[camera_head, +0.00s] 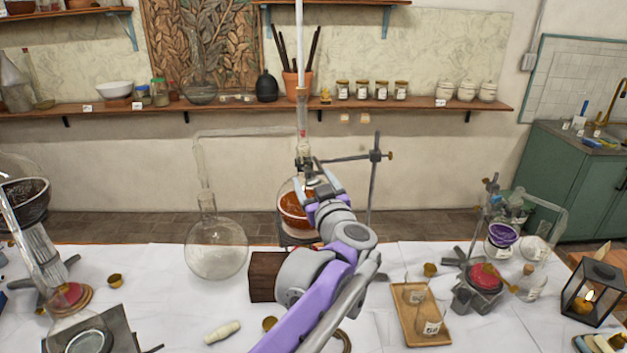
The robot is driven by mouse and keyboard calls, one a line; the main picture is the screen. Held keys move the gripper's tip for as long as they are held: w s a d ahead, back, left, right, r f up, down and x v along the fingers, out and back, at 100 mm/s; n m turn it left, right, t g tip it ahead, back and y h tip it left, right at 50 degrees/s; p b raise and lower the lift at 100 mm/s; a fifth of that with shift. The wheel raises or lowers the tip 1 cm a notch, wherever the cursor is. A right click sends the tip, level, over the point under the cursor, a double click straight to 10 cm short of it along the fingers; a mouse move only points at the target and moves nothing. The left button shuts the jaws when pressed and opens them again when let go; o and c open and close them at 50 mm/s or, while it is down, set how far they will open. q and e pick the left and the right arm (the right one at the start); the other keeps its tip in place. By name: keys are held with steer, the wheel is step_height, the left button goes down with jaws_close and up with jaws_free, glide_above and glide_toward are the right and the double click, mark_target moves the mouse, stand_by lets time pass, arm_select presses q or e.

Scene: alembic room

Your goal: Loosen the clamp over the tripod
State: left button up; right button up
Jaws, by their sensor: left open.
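The clamp (347,158) is a dark horizontal arm. It runs left from an upright stand rod (373,185) to the neck above a round flask of orange liquid (292,212). A tall thin glass tube rises above that neck. The tripod (290,238) is under the flask, mostly hidden behind my arm. My left gripper (313,182) is open, just below and in front of the clamp's jaw end, overlapping the flask in the picture. I cannot tell whether it touches the clamp or flask. My right gripper is not in view.
A large empty round flask (216,250) with a bent glass tube stands left of the tripod, near a dark wooden block (262,277). A wooden tray (408,318) with glassware, a second apparatus (478,285) and a lantern (594,292) are at right. White cloth between is partly clear.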

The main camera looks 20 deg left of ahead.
arm_select(q)
steer(key=shift+w, duration=0.15)
jaws_close()
stand_by(0.4)
steer(key=shift+n, duration=0.4)
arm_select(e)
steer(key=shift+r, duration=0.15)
arm_select(q)
steer(key=n+p, duration=0.1)
steer(key=n, duration=0.4)
steer(key=shift+a+n, duration=0.15)
steer(key=shift+n, duration=0.25)
steer(key=n+p, duration=0.1)
steer(key=n, duration=0.5)
steer(key=shift+f+p, duration=0.15)
steer(key=shift+p, duration=0.15)
steer(key=n+p, duration=0.1)
steer(key=n, duration=0.5)
steer(key=shift+f+n, duration=0.15)
steer(key=shift+n, duration=0.15)
steer(key=n+p, duration=0.2)
steer(key=n, duration=0.4)
steer(key=shift+f+n, duration=0.15)
steer(key=shift+n, duration=0.15)
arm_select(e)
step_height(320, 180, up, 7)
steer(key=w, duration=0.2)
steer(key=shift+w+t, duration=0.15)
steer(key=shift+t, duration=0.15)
